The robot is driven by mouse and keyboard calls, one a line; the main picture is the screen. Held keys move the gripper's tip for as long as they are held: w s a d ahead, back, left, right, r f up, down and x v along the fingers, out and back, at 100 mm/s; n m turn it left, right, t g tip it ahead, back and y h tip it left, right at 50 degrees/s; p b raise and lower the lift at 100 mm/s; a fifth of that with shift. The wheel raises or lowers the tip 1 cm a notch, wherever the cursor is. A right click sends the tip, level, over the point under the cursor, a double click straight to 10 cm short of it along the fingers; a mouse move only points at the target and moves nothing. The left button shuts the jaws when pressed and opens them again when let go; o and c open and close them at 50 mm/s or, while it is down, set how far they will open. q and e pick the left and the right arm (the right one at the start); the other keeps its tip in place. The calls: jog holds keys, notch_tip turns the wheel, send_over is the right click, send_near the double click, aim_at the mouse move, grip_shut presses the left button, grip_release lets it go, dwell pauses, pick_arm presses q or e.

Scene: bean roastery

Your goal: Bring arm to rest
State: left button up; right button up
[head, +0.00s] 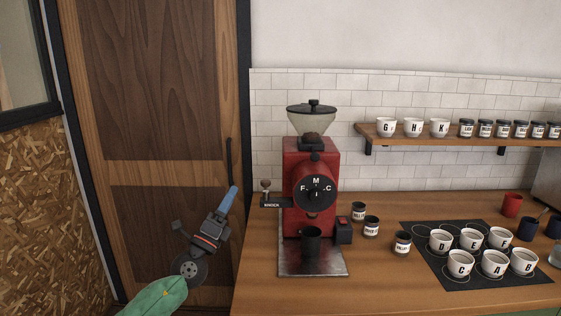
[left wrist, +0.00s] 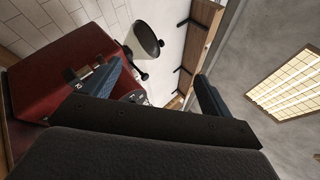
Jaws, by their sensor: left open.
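My left arm (head: 156,300), in a green sleeve, comes up from the bottom of the head view. My left gripper (head: 228,200) is raised in front of the wooden door, left of the red grinder, and points up. Its two blue fingers also show in the left wrist view (left wrist: 158,95), spread apart with nothing between them. My right gripper is in neither view.
The wooden counter (head: 262,225) has small labelled jars (head: 371,227) and a black mat (head: 428,258) with several white lettered cups. A wall shelf (head: 400,141) holds more cups and jars. The wooden door (head: 150,90) stands behind my left gripper.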

pick_arm(q)
jog(key=w+a+f+n+g+y, duration=0.1)
jog(key=w+a+f+n+y, duration=0.1)
jog(key=a+f+n+y, duration=0.55)
jog(key=w+a+f+n+g+y, duration=0.15)
jog(key=a+n+y, duration=0.25)
jog(key=n+y, duration=0.75)
jog(key=s+f+n+g+h, duration=0.1)
jog(key=s+f+n+g, duration=0.25)
jog(key=f, duration=0.65)
jog(key=s+f+n+g+h, duration=0.1)
jog(key=s+f+n+g, duration=0.2)
jog(key=f, duration=0.8)
jog(key=s+d+f+n+g+h, duration=0.1)
jog(key=s+d+f+g+h, duration=0.2)
jog(key=s+f, duration=0.65)
jog(key=s+d+f+n+g+h, duration=0.1)
jog(key=s+d+f+g, duration=0.25)
jog(key=s+f, duration=0.65)
jog(key=s+d+f+n+g, duration=0.1)
jog(key=s+f+g, duration=0.1)
jog(key=s+f, duration=0.6)
jog(key=s+d+f+g+h, duration=0.1)
jog(key=s+d+f+g, duration=0.1)
jog(key=s+f, duration=0.6)
jog(key=s+g, duration=0.1)
jog(key=s, duration=0.6)
jog(key=shift+s+f+n, duration=0.2)
jog(key=shift+f+n, duration=0.15)
